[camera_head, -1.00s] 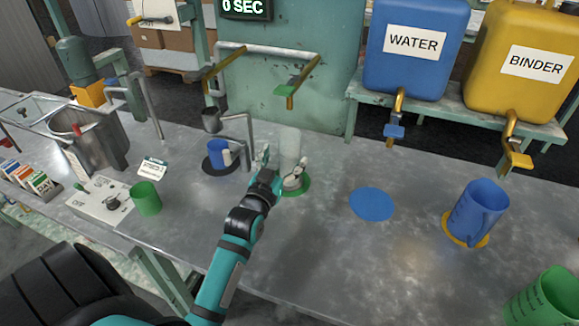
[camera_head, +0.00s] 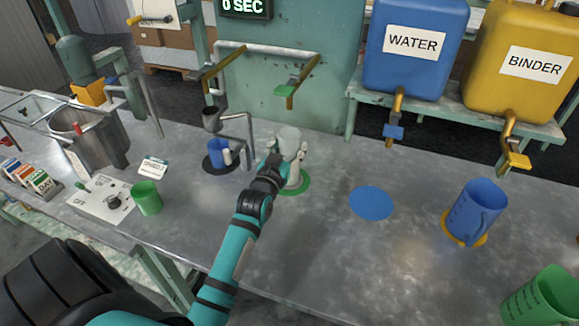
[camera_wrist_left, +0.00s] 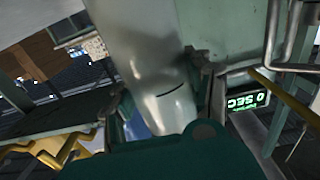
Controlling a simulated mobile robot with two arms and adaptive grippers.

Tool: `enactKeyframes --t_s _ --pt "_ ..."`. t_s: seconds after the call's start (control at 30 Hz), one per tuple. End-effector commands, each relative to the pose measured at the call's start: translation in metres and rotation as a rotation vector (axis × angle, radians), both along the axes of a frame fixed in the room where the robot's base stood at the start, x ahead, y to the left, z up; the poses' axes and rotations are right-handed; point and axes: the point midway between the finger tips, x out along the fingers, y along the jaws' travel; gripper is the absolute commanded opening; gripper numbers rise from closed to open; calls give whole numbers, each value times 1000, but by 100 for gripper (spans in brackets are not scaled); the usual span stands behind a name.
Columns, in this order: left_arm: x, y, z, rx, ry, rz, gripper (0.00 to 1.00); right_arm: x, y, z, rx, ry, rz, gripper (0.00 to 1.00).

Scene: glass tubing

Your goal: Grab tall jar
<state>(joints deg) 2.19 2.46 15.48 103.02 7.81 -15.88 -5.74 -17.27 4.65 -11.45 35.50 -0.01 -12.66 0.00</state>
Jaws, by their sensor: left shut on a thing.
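The tall jar (camera_head: 290,141) is pale and translucent, and stands over the green disc (camera_head: 303,187) on the metal bench in the head view. My left gripper (camera_head: 288,154) is around the jar, with a finger on each side, and is shut on it. In the left wrist view the jar (camera_wrist_left: 160,85) fills the middle between the fingers and looks tilted in the picture. The jar's lower part is partly hidden by my left gripper in the head view. I cannot tell whether its base touches the disc. My right gripper is not in view.
A blue cup (camera_head: 218,152) stands close left of the jar, beside a bent metal pipe (camera_head: 250,135). A blue disc (camera_head: 371,203) lies bare to the right. A blue jug (camera_head: 474,210) stands further right, and a green cup (camera_head: 146,198) at left. The bench front is clear.

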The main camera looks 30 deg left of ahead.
Motion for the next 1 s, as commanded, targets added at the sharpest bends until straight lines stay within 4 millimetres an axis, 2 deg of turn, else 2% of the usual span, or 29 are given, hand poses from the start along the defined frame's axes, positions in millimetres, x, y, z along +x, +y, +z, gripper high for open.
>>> enactKeyframes --t_s 0.03,0.23,0.57,0.73,0.87,1.0 --pt "0 0 0 0 0 0 25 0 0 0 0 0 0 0" --pt "0 0 0 0 0 0 0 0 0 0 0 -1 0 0" --pt "0 0 4 0 -2 0 0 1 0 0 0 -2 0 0" --pt "0 0 17 1 -4 0 0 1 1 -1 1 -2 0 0" --pt "0 0 36 1 -7 0 0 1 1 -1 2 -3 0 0" --pt "-25 -13 36 -2 1 0 0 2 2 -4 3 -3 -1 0"
